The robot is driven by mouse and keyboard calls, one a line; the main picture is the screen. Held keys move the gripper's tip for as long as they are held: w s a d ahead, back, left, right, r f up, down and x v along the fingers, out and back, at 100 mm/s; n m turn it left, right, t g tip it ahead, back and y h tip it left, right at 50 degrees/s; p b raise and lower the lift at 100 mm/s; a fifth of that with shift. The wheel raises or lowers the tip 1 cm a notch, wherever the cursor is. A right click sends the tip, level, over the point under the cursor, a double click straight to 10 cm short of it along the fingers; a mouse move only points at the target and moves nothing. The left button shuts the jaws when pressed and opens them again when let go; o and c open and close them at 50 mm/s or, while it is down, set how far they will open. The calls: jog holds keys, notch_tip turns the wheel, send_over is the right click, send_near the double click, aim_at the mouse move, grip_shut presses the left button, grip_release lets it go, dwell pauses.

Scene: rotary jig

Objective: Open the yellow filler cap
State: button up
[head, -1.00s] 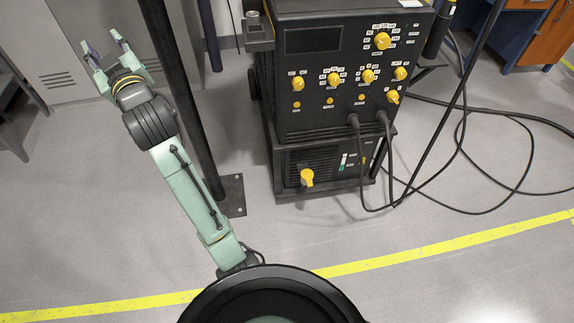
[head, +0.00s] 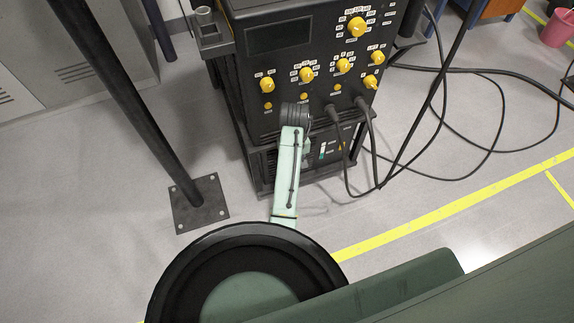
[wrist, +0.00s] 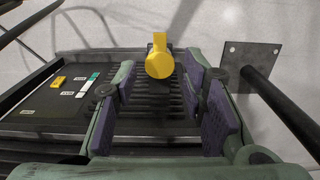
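The yellow filler cap (wrist: 159,60) shows in the wrist view, standing out from the slotted dark front of the lower unit. My gripper (wrist: 160,84) is open in the wrist view, with a finger on each side of the slotted panel. The cap appears centred between the fingertips, a little beyond them; no contact shows. Nothing is between the fingers close to the palm.
The black machine (head: 330,110) with several yellow knobs stands above the lower unit. Black cables (head: 365,160) hang from its front, right of my arm. A dark post (head: 125,95) on a base plate (head: 200,205) stands to the left; its plate (wrist: 252,66) shows right of my gripper.

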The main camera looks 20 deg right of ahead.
notch_tip(320, 180, down, 11)
jog(key=shift+s+r+p, duration=0.1)
jog(key=shift+p, duration=0.25)
jog(key=shift+c, duration=0.4)
grip_shut()
dwell(0.6)
